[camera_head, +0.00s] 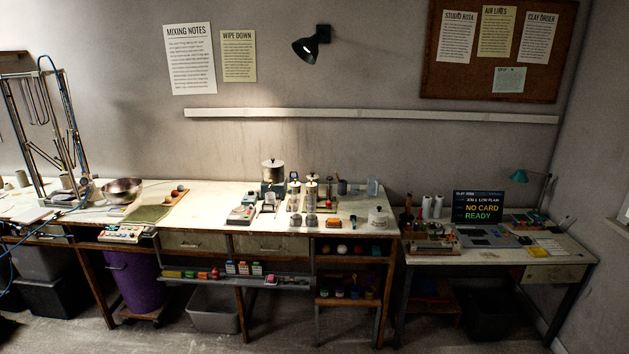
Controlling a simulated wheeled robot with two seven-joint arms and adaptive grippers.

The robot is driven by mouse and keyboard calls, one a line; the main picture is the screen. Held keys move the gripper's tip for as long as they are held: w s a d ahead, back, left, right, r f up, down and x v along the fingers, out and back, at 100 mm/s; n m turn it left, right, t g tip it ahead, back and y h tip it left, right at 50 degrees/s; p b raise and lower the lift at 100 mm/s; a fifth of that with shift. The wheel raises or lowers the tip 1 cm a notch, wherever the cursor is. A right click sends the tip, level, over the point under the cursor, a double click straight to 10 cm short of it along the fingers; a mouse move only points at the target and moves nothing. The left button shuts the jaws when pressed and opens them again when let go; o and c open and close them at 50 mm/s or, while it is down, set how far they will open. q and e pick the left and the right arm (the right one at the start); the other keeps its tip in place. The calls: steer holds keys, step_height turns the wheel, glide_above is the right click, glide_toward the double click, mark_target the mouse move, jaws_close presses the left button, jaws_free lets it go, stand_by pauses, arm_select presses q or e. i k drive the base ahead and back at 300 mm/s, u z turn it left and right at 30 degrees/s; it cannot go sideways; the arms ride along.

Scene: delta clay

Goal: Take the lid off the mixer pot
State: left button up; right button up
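A silver pot (273,172), which looks like the mixer pot, stands upright on a teal base (272,188) at the back middle of the long workbench. A lid (272,162) with a small dark knob appears to sit on its top. The pot is small in the picture, so I cannot tell how the lid is seated. Neither of my grippers shows in the head view.
The long workbench (205,212) holds a metal bowl (122,190), a green mat (148,214), and several jars and devices around the pot. A white domed container (377,218) stands at its right end. A laptop (478,207) sits on the right desk. Floor in front is clear.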

mark_target(273, 162)
steer(key=i, duration=1.8)
steer(key=u, duration=0.45)
steer(key=k, duration=0.5)
steer(key=u, duration=0.3)
